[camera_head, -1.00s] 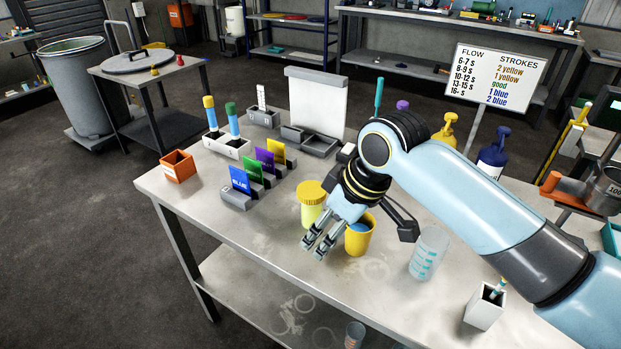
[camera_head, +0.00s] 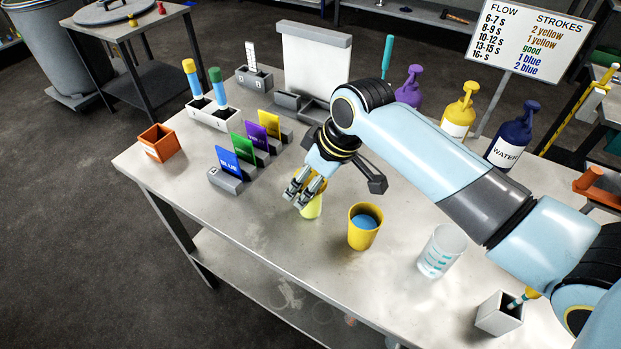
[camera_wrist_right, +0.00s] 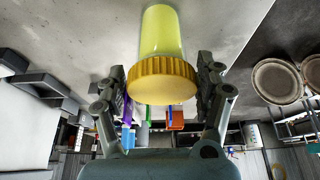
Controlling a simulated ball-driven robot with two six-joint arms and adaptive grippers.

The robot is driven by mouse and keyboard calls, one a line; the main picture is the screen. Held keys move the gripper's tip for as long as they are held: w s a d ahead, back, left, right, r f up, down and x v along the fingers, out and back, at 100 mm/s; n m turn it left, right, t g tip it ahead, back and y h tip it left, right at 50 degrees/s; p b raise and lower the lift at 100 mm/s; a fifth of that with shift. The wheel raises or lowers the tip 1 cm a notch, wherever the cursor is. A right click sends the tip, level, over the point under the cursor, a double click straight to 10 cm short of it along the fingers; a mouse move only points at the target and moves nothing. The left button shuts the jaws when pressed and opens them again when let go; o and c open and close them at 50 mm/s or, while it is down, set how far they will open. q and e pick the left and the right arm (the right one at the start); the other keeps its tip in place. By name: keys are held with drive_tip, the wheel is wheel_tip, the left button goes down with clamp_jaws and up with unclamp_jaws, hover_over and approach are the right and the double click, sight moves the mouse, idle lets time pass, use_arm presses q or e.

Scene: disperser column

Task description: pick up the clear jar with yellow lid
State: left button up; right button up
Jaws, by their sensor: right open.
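The clear jar with the yellow lid (camera_wrist_right: 162,80) stands on the workbench, its body showing pale yellow. In the right wrist view its ribbed lid lies between the two fingers of my right gripper (camera_wrist_right: 160,88), with a gap visible on the left side and only a narrow one on the right. In the head view the jar (camera_head: 312,208) is mostly hidden behind my right gripper (camera_head: 298,195), with its lower body showing beneath the fingers. The right gripper is open around the lid. My left gripper is not in view.
A yellow cup (camera_head: 363,236) with blue contents stands right of the jar, and a clear graduated beaker (camera_head: 441,254) farther right. Coloured cards in grey holders (camera_head: 226,181) stand to the left. Pump bottles (camera_head: 459,115) stand behind my arm. The front left bench top is clear.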

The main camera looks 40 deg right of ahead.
drive_tip(key=x, duration=0.3)
drive_tip(key=shift+f, duration=0.15)
drive_tip(key=c, duration=1.2)
